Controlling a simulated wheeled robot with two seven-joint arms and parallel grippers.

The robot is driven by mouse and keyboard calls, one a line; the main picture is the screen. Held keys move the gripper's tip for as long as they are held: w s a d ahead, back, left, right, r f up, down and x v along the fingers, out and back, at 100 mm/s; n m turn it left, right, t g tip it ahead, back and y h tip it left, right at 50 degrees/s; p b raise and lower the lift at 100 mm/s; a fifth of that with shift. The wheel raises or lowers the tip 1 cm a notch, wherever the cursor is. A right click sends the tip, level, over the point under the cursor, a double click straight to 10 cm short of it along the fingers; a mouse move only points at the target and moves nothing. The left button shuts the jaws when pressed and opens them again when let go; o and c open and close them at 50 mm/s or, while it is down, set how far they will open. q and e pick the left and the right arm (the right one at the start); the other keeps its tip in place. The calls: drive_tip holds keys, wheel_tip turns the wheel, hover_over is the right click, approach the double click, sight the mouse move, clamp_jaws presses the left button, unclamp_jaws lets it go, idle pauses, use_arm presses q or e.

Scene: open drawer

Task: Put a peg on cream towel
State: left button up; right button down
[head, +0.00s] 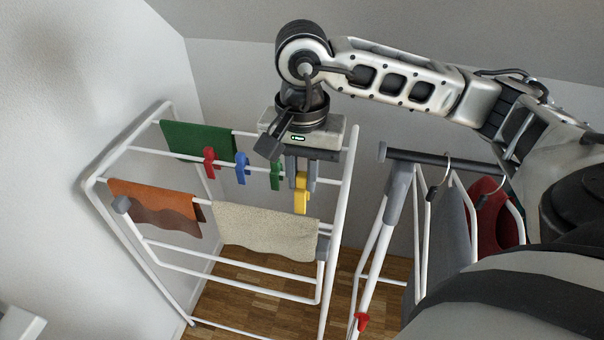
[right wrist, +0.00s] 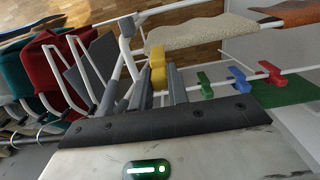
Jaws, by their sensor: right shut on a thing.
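The cream towel (head: 265,232) hangs over the front bar of the white drying rack (head: 150,262); it also shows in the right wrist view (right wrist: 200,32). My right gripper (head: 302,178) points down and is shut on a yellow peg (head: 302,198). The yellow peg, also in the right wrist view (right wrist: 158,70), appears close to the cream towel's right end in the head view; I cannot tell whether they touch. A red peg (head: 209,162), a blue peg (head: 242,168) and a green peg (head: 276,175) sit on a middle bar. My left gripper is out of view.
An orange towel (head: 150,198) hangs left of the cream one, and a green towel (head: 195,142) hangs at the back. A clothes rail (head: 400,160) with hanging clothes stands to the right. A red peg-like piece (head: 361,321) is low on its post. Walls close in behind and left.

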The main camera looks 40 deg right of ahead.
sight(302, 188)
drive_tip(key=shift+f+b, duration=0.5)
drive_tip(key=shift+f, duration=0.15)
wheel_tip(302, 188, down, 2)
drive_tip(key=b, duration=0.2)
drive_tip(key=shift+f+b, duration=0.25)
drive_tip(key=shift+b, duration=0.1)
wheel_tip(302, 188, down, 2)
drive_tip(key=b, duration=0.2)
drive_tip(key=shift+f+b, duration=0.1)
drive_tip(key=shift+b, duration=0.3)
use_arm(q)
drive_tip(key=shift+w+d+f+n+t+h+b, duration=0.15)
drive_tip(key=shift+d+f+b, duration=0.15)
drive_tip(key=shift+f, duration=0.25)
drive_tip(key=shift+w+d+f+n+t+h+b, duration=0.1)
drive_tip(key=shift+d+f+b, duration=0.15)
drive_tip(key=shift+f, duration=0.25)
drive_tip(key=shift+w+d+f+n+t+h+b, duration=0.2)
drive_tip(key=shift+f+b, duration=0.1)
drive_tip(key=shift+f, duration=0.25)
use_arm(e)
drive_tip(key=shift+f, duration=0.75)
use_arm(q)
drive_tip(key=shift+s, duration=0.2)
use_arm(e)
drive_tip(key=c, duration=1.3)
unclamp_jaws()
drive_tip(key=shift+r, duration=0.1)
